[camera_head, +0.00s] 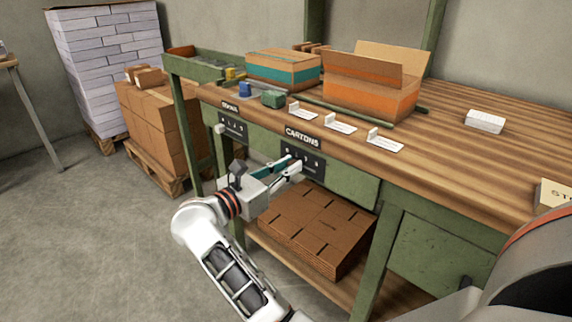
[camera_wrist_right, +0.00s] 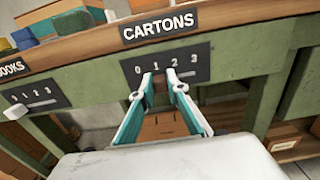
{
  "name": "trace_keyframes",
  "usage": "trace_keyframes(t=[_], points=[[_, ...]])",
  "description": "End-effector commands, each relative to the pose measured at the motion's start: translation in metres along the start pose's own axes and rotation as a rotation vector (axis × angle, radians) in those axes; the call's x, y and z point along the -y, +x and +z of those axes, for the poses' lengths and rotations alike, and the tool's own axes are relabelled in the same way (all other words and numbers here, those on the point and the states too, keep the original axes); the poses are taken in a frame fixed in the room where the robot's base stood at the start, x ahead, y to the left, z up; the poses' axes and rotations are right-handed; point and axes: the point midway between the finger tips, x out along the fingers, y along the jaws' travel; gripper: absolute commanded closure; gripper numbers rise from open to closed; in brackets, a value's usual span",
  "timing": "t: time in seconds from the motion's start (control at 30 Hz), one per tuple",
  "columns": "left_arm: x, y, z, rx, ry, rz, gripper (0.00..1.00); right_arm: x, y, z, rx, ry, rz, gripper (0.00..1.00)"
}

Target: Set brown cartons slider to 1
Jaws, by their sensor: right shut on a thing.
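The CARTONS label (camera_head: 302,138) sits on the front edge of the workbench, above a dark slider panel (camera_head: 313,167) numbered 0 to 3. It also shows in the wrist view (camera_wrist_right: 159,27), with the panel (camera_wrist_right: 200,62) below it. My right gripper (camera_head: 296,168) is shut at this panel. In the wrist view its fingertips (camera_wrist_right: 163,82) lie below the 1 and 2 marks. My left gripper is not in view.
The BOOKS slider (camera_wrist_right: 15,112) stands near 0 on the left. Flat brown cartons (camera_head: 315,225) lie on the shelf below. Open orange box (camera_head: 370,95), teal-striped box (camera_head: 283,70) and white cards (camera_head: 385,142) are on the bench.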

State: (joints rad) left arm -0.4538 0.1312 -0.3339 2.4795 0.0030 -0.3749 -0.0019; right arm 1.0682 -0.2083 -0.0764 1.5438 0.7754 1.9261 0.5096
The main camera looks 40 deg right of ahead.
Motion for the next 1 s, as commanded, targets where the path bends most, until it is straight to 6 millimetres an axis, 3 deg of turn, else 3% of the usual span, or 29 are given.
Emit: trace_keyframes(t=[0.1, 0.13, 0.17, 0.2, 0.6, 1.0], points=[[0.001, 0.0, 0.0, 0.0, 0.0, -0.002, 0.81, 0.0, 0.0, 0.0, 0.001, 0.0, 0.0, 1.0], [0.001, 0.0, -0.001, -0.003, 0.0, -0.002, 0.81, 0.0, 0.0, 0.0, 0.001, 0.0, 0.0, 0.77], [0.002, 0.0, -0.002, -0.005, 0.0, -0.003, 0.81, 0.0, 0.0, 0.0, 0.001, 0.0, 0.0, 0.7], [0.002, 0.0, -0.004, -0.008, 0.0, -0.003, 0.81, 0.0, 0.0, 0.0, 0.001, 0.0, 0.0, 0.68], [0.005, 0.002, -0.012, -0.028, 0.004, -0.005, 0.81, -0.001, 0.0, 0.006, 0.002, 0.002, 0.001, 0.68], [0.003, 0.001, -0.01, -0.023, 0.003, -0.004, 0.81, -0.001, 0.0, 0.073, 0.001, 0.004, 0.0, 0.68]])
